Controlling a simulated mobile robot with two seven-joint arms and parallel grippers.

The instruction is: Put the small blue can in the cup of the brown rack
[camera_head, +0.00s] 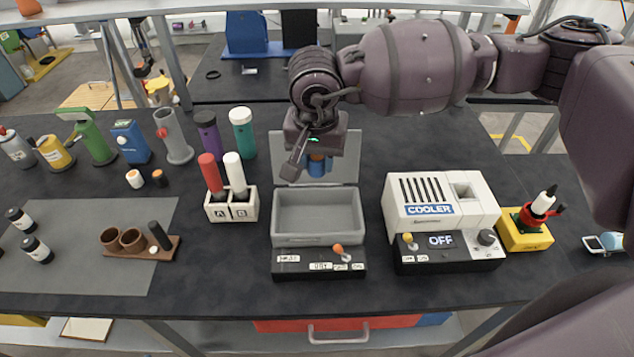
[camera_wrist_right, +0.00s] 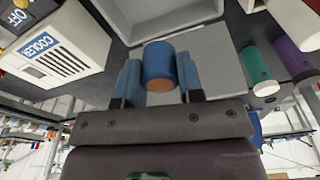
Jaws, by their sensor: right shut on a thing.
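My right gripper (camera_head: 304,165) is above the back of the grey tray, shut on a small blue can (camera_head: 317,168) with an orange-brown end. In the wrist view the can (camera_wrist_right: 158,62) sits between the two blue fingers of the gripper (camera_wrist_right: 158,80). The brown rack (camera_head: 171,245) is at the lower left on a grey mat, well away from the gripper. It has two round cups side by side, which look empty, and a black upright piece at its right end. My left gripper is not in view.
The grey tray (camera_head: 315,241) with a raised lid stands below the gripper. A white cooler box (camera_head: 430,190) is to its right. A white A/B holder (camera_head: 232,215) with red and white sticks stands between tray and rack.

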